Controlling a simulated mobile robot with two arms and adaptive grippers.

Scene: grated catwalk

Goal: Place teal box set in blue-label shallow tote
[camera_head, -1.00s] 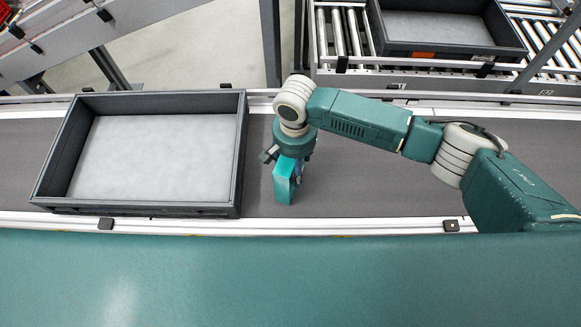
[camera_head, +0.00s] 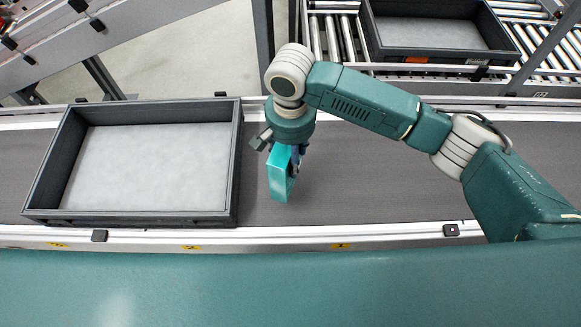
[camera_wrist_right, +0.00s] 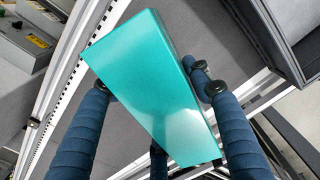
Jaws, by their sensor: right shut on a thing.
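The teal box set (camera_head: 279,173) is a slim teal block held upright over the dark belt, just right of the empty tote. My right gripper (camera_head: 291,158) is shut on it from above. In the right wrist view the teal box set (camera_wrist_right: 155,85) fills the middle, tilted, between the dark blue fingers. A dark grey shallow tote (camera_head: 232,170) with a light grey floor stands on the belt to the left, empty. No blue label can be made out on it. My left gripper is not in view.
A second dark tote (camera_head: 437,57) with an orange label sits on rollers at the back right. A metal post (camera_head: 264,45) stands behind the belt. The belt right of my gripper is clear. A teal surface (camera_head: 300,290) runs along the front.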

